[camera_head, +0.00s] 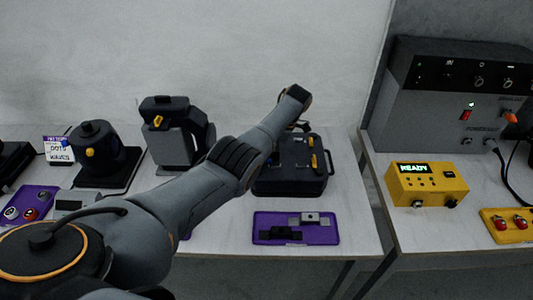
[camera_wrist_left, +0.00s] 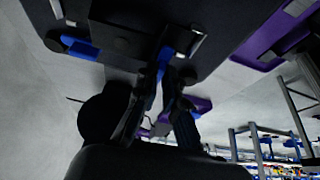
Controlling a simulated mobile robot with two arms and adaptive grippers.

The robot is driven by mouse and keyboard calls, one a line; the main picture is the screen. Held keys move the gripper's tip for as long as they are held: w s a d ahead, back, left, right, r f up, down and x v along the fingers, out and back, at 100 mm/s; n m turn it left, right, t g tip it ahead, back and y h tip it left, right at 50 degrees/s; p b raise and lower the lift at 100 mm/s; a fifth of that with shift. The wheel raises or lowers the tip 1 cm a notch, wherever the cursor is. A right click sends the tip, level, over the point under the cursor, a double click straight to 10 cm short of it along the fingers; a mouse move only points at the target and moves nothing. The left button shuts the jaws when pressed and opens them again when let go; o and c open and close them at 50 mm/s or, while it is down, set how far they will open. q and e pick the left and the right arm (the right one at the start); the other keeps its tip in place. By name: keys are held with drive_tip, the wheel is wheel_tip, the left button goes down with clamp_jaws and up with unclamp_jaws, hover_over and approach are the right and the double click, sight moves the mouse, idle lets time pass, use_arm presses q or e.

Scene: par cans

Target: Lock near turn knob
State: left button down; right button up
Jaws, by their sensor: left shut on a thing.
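A black case-like unit (camera_head: 316,180) with yellow knobs (camera_head: 313,160) stands near the right end of the left table. My left arm reaches over it, and my left gripper (camera_head: 303,126) is partly hidden behind my wrist at its far side. In the left wrist view, the dark unit (camera_wrist_left: 125,42) fills the top and the knobs look blue. My left gripper (camera_wrist_left: 167,78) is shut on one blue knob (camera_wrist_left: 165,60); a second blue knob (camera_wrist_left: 78,48) is apart from it. I cannot tell which knob is the near one. My right gripper is not in view.
A purple tray (camera_head: 262,219) with small parts lies in front of the unit. Black fixtures (camera_head: 94,156) stand along the table to the left. A grey console (camera_head: 420,115) and a yellow READY box (camera_head: 405,188) are on the right table, across a gap.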

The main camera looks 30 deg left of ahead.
use_arm(q)
drive_tip(key=c, duration=1.5)
unclamp_jaws()
drive_tip(key=shift+o, duration=0.2)
drive_tip(key=shift+w+d+r, duration=0.1)
drive_tip(key=shift+d+r, duration=0.05)
drive_tip(key=shift+r, duration=0.4)
drive_tip(key=v, duration=1.1)
